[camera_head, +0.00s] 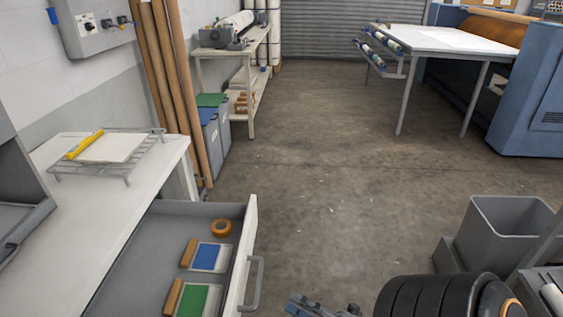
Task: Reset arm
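My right arm comes in at the bottom right edge, and my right gripper (318,305) shows only in part at the bottom edge. It is cut off by the frame, so I cannot tell whether it is open or shut. It is over the floor, to the right of the open drawer (142,262). I see nothing clearly held in it. My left gripper is not in view.
The drawer's front and handle (255,284) stick out into the room; an orange tape roll (221,228) and blue and green scrapers lie inside. A wire rack (122,160) stands on the bench. A grey bin (503,233) stands right. The middle floor is clear.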

